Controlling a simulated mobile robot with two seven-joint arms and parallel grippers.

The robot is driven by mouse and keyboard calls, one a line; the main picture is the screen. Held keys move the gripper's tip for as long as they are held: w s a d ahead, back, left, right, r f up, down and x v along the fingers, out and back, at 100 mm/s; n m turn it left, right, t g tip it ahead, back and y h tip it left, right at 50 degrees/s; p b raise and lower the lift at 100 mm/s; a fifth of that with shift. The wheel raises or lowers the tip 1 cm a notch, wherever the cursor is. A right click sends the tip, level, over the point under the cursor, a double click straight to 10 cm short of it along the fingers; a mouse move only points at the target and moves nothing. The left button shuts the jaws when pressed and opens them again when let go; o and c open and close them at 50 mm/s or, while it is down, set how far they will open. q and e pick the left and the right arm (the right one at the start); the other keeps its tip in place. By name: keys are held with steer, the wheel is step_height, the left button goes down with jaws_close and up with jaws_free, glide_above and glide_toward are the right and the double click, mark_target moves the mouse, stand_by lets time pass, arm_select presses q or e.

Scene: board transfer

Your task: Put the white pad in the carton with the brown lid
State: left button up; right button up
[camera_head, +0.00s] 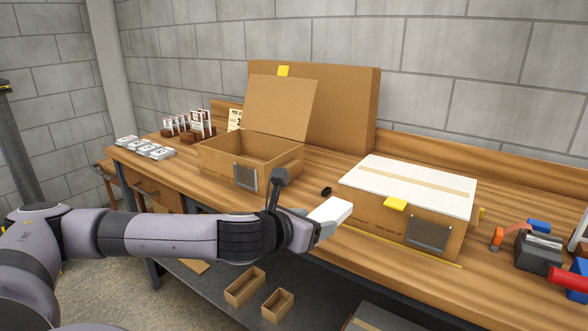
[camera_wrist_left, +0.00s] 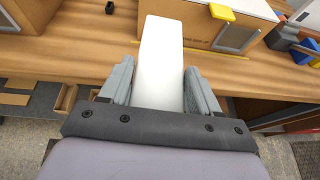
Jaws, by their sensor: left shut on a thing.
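My left gripper (camera_head: 318,223) is shut on the white pad (camera_head: 332,210) and holds it over the front edge of the workbench, between the two cartons. In the left wrist view the pad (camera_wrist_left: 160,60) sticks out forward between both fingers of the gripper (camera_wrist_left: 158,85). The carton with the brown lid (camera_head: 252,157) stands left of centre on the bench, behind and left of the gripper. Its brown lid (camera_head: 280,106) is raised open. The bottom of its inside is hidden. My right gripper is not in view.
A shut carton with a white top (camera_head: 415,178) and a yellow tab stands right of the pad. A small black block (camera_head: 326,191) lies between the cartons. A large brown board (camera_head: 345,105) leans behind. White cards (camera_head: 147,148) lie far left; a tape dispenser (camera_head: 539,252) stands right.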

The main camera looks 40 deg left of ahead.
arm_select(q)
steer(key=s+d+f, duration=0.3)
steer(key=d, duration=0.3)
steer(key=s+d+f, duration=0.4)
steer(key=d, duration=0.3)
steer(key=shift+s+f+m+h, duration=0.15)
steer(key=shift+s+m+h, duration=0.05)
steer(key=shift+m+h, duration=0.1)
